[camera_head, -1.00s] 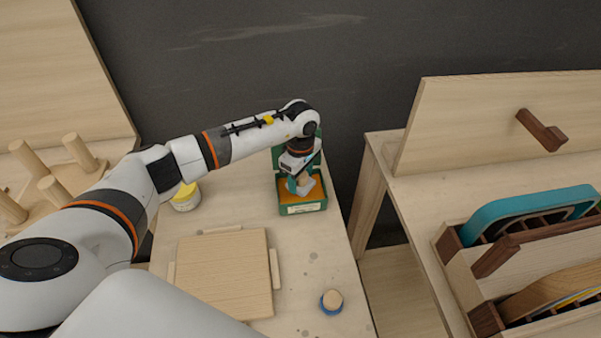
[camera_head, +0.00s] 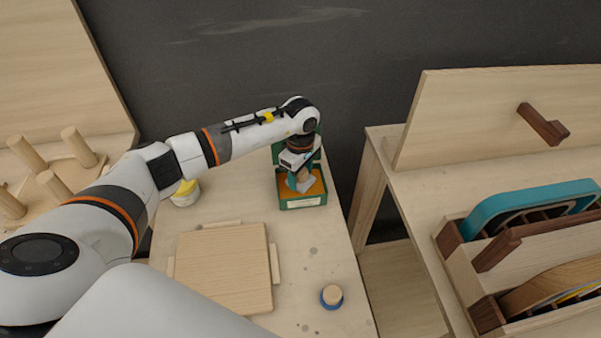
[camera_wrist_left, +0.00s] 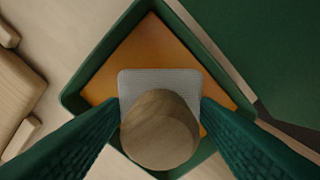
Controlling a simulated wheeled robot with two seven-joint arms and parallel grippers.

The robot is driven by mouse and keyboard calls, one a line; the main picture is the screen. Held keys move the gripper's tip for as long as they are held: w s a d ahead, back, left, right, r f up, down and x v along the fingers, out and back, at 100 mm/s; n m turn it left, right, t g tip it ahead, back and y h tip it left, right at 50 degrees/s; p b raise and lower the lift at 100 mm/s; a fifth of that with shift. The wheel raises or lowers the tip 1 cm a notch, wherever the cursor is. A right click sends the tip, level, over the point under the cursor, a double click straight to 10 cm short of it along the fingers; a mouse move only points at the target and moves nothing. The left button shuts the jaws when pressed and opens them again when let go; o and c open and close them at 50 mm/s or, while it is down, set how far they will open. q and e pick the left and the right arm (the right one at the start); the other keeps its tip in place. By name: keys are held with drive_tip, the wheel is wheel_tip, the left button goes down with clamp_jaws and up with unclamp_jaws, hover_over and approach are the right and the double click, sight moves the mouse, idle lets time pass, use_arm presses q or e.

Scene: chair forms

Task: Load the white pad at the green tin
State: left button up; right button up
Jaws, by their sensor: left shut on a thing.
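The green tin (camera_head: 303,203) stands open on the left table, its lid raised at the back, with an orange surface inside. My left gripper (camera_head: 300,183) points down into the tin and is shut on the white pad (camera_head: 306,185). In the left wrist view the pad (camera_wrist_left: 158,80) is a pale rounded block with a round wooden knob (camera_wrist_left: 160,130) between the green fingers of the left gripper (camera_wrist_left: 162,122). The pad is over the orange surface (camera_wrist_left: 140,58); whether it touches it I cannot tell. My right gripper is not in view.
A square wooden board (camera_head: 225,268) between small cleats lies in front of the tin. A wooden knob with a blue base (camera_head: 331,296) stands to the right. A yellow-lidded jar (camera_head: 186,193) is behind the board. A rack (camera_head: 462,270) stands on the right table.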

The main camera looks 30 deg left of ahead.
use_arm(q)
drive_tip(key=shift+f+b, duration=0.35)
drive_tip(key=shift+f, duration=0.1)
idle(0.5)
drive_tip(key=shift+f, duration=0.1)
idle(1.1)
drive_tip(key=shift+r+p, duration=1.75)
drive_tip(key=shift+r, duration=1.85)
